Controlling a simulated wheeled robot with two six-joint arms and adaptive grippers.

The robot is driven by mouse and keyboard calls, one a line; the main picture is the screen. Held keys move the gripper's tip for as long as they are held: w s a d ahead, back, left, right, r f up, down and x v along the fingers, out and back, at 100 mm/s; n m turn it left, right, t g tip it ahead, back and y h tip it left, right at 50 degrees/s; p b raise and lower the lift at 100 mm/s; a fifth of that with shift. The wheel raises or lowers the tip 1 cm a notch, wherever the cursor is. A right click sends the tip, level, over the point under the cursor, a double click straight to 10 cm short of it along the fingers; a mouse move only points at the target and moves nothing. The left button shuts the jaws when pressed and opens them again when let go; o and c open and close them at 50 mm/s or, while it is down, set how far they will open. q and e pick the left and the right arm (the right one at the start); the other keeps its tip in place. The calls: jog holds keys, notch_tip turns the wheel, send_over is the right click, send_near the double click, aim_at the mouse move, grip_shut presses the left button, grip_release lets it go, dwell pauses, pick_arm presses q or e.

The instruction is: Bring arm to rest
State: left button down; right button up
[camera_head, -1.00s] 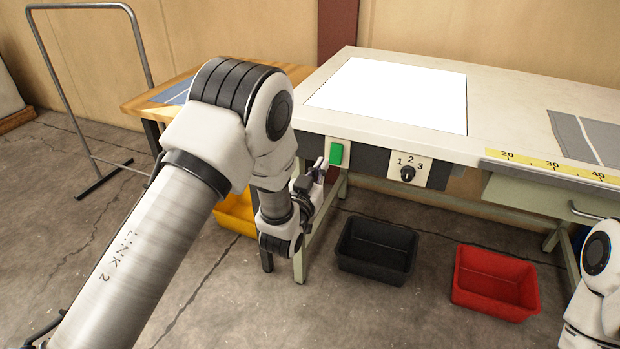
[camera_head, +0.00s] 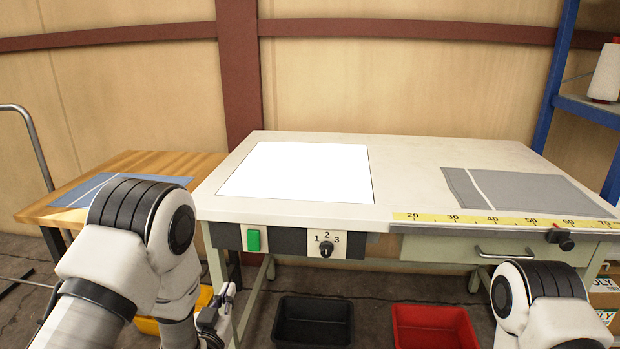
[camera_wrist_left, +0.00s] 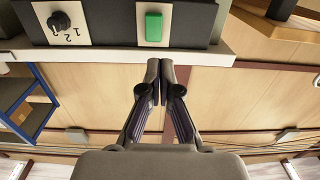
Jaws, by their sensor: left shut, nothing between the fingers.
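My left gripper (camera_head: 228,294) hangs low at the left front of the pale workbench (camera_head: 420,150), just left of and below the green button (camera_head: 253,240). In the left wrist view the two dark fingers (camera_wrist_left: 160,66) meet at their tips, shut and empty. The green button also shows in that view (camera_wrist_left: 153,27), beyond the fingertips and apart from them. My right arm is at the lower right of the head view; its gripper is out of the frame.
The rotary dial (camera_head: 326,250) is right of the button. A black bin (camera_head: 312,334) and a red bin (camera_head: 436,328) stand below the bench. Grey fabric (camera_head: 530,192) lies on the bench and blue fabric (camera_head: 140,172) on the wooden table (camera_head: 50,207). The bright white panel (camera_head: 297,172) is bare.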

pick_arm(q)
jog(key=s+a+f+g, duration=0.2)
jog(key=s+f+g, duration=0.4)
jog(key=s+f, duration=0.55)
jog(key=s+a+f+g, duration=0.2)
jog(key=s+f+g, duration=0.4)
jog(key=s+f, duration=0.6)
jog(key=s+f+g, duration=0.3)
jog(key=s+g, duration=0.3)
jog(key=s, duration=0.6)
notch_tip(320, 180, up, 17)
jog(key=p, duration=1.7)
jog(key=shift+d, duration=0.45)
jog(key=shift+r, duration=0.1)
